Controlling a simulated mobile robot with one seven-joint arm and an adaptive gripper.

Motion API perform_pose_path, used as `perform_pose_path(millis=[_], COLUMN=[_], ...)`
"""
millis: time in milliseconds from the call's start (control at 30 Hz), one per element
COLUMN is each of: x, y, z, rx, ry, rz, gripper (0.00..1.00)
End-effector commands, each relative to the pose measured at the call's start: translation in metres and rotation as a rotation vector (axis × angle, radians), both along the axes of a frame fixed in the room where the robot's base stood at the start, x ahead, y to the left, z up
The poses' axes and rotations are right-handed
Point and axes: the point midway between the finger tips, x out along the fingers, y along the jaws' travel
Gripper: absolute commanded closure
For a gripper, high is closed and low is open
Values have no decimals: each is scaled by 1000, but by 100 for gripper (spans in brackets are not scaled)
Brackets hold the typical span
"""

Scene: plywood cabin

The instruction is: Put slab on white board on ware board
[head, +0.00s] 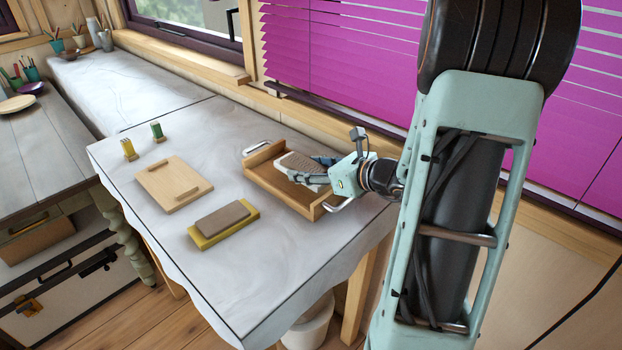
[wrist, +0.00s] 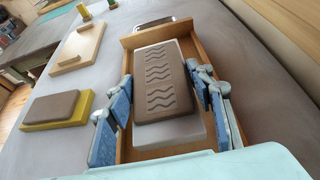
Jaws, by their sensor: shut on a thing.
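The brown slab with wavy grooves (wrist: 165,82) lies on the white board (wrist: 188,132). In the head view the slab (head: 302,163) shows small, partly hidden by my gripper (head: 308,173). My gripper also shows in the wrist view (wrist: 165,95), one blue-padded finger on each long side, shut on the white board with the slab on top. They are over or inside the wooden tray (head: 262,157); I cannot tell whether they touch its floor. The pale ware board (head: 166,181), with two raised strips, lies on the table to the left, bare.
A second brown slab (head: 222,217) on a yellow board (head: 200,240) lies in front of the ware board. Yellow (head: 128,148) and green (head: 157,131) small items stand behind it. The tray has metal handles. The table's (head: 270,285) front is clear.

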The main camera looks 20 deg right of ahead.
Motion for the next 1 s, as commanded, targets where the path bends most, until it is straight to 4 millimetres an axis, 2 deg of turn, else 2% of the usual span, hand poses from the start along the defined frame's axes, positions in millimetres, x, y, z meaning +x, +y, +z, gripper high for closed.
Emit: perform_pose_path(millis=[33,100,200,633,667,800,1000], x=[0,-1,-2,-2,-3,-3,-3], y=[1,2,4,4,4,4,4], z=[-12,-23,-31,-34,-34,-34,-33], rx=[1,1,1,0,0,0,0], ry=[-1,-1,-2,-2,0,0,0], rz=[0,-3,-4,-5,-5,-5,-5], gripper=[86,86,86,86,49,34,34])
